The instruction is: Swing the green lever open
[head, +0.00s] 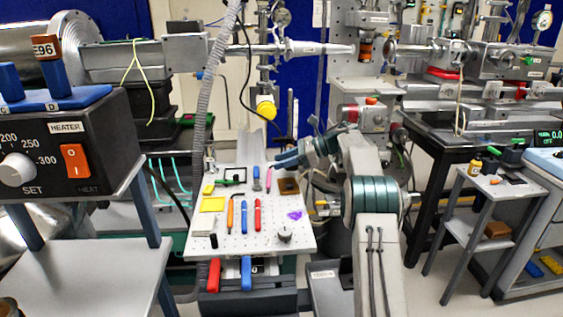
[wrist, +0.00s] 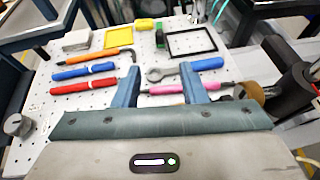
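A small green handle (head: 528,60) shows on the grey beamline unit at the upper right of the head view; it is too small to tell how it is turned. Another green part (head: 513,143) shows near the small side table at the right. I cannot tell for sure which is the green lever. My gripper (head: 279,162) is over the right side of the perforated board, well away from both.
A heater box (head: 75,150) stands at the left. The small grey side table (head: 500,188) stands at the right, with some clear floor before it.

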